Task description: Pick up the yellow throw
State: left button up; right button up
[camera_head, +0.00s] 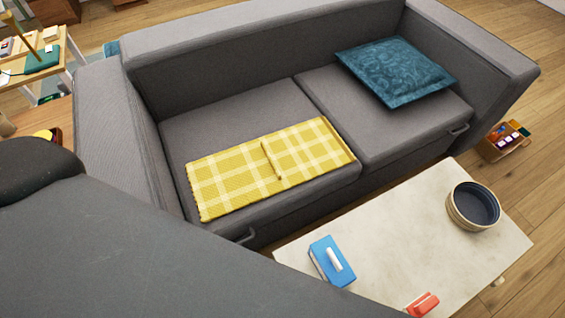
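The yellow throw (230,182) is a yellow and white plaid cloth. It lies flat on the left seat cushion of the grey sofa (250,115), along the cushion's front part. Its right part looks folded over, with a raised edge near the middle. Neither of my grippers shows in the head view. A large dark grey shape fills the lower left and hides what is behind it.
A pale coffee table (405,240) stands in front of the sofa. It bears a dark round bowl (474,205), a blue box (325,262) and a red object (422,303). A teal cushion (395,72) lies on the right seat. A small wooden crate (503,142) sits on the floor at right.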

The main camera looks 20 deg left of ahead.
aim_at(271, 164)
jog(key=k+l+u, duration=0.5)
jog(key=u, duration=0.15)
jog(key=i+j+z, duration=0.3)
jog(key=z, duration=0.2)
jog(key=i+j+z, duration=0.2)
jog(key=j+z, duration=0.25)
jog(key=i+j+z, duration=0.15)
jog(key=j+z, duration=0.2)
jog(key=z, duration=0.15)
